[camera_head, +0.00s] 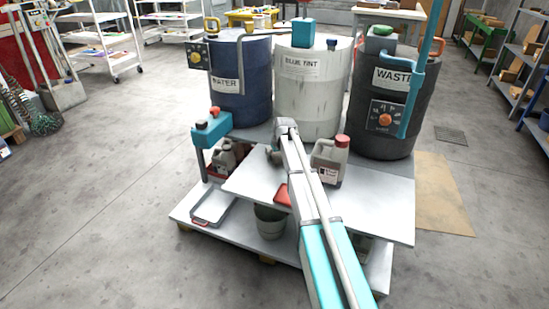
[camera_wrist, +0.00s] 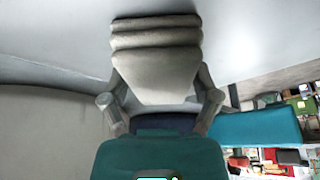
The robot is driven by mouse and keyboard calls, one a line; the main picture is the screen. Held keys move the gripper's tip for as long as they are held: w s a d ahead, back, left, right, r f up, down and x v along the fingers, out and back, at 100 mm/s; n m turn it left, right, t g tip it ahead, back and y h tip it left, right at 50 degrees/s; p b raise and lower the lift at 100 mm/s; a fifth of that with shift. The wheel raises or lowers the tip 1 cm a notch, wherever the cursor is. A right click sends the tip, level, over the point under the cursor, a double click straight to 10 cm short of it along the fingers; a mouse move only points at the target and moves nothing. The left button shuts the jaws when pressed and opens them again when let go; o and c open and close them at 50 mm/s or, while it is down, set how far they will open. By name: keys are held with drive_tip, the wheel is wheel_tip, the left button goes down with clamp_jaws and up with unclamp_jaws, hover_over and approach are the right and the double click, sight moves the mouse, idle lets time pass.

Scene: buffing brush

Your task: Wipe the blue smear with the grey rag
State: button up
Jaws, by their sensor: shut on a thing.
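My gripper (camera_wrist: 158,84) is shut on the grey rag (camera_wrist: 155,42), a folded, layered piece of cloth between the two fingers in the wrist view. In the head view my gripper (camera_head: 275,151) is over the white bench (camera_head: 375,205), in front of the pale drum labelled BLUE TINT (camera_head: 313,95). The rag is too small there to tell from the fingers. Pale surfaces show around the rag in the wrist view, but I cannot tell if it touches one. I do not make out the blue smear in either view; my arm and gripper hide part of the bench.
A grey jug with a red cap (camera_head: 330,160) stands close to the right of my arm. The WATER drum (camera_head: 240,85) and WASTE drum (camera_head: 388,110) stand behind. The bench's right part is clear.

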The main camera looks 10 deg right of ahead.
sight(273, 159)
idle(0.8)
drive_tip(key=shift+s+a, duration=0.55)
drive_tip(key=shift+s, duration=0.2)
drive_tip(key=shift+s+a, duration=0.55)
drive_tip(key=shift+s, duration=0.2)
drive_tip(key=shift+s, duration=0.1)
drive_tip(key=shift+s+a, duration=0.6)
drive_tip(key=shift+s, duration=0.2)
drive_tip(key=shift+s+a, duration=0.55)
drive_tip(key=shift+s, duration=0.2)
drive_tip(key=shift+s+a+f, duration=0.1)
drive_tip(key=shift+s, duration=0.05)
drive_tip(key=shift+s+a, duration=0.55)
drive_tip(key=shift+s, duration=0.15)
drive_tip(key=shift+s+a, duration=0.5)
drive_tip(key=shift+s, duration=0.2)
drive_tip(key=shift+r+p, duration=3.05)
drive_tip(key=shift+r, duration=0.05)
drive_tip(key=shift+r, duration=0.1)
